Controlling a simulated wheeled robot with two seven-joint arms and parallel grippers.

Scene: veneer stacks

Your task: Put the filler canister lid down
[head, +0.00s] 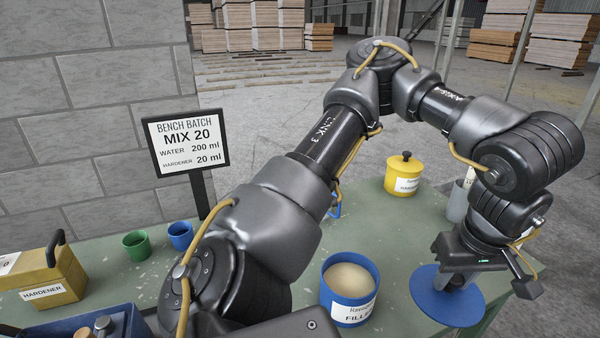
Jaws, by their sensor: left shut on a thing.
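The filler canister (331,298) is a blue open tub with a white FILLER label, standing on the green bench; pale powder (350,278) shows inside. Its round blue lid (432,301) is to the right of the canister, near the bench's right edge. My left gripper (456,281) points down at the lid's middle and is shut on the lid, apparently by its knob, which the fingers partly hide. The lid looks about level and low over the bench; I cannot tell whether it touches the top. My right gripper is not in view.
A yellow lidded canister (401,181) and a grey cup (457,203) stand farther back. Green (136,245) and blue (180,237) cups, a yellow hardener container (50,278), a blue tray (60,330) and a sign (187,143) are left.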

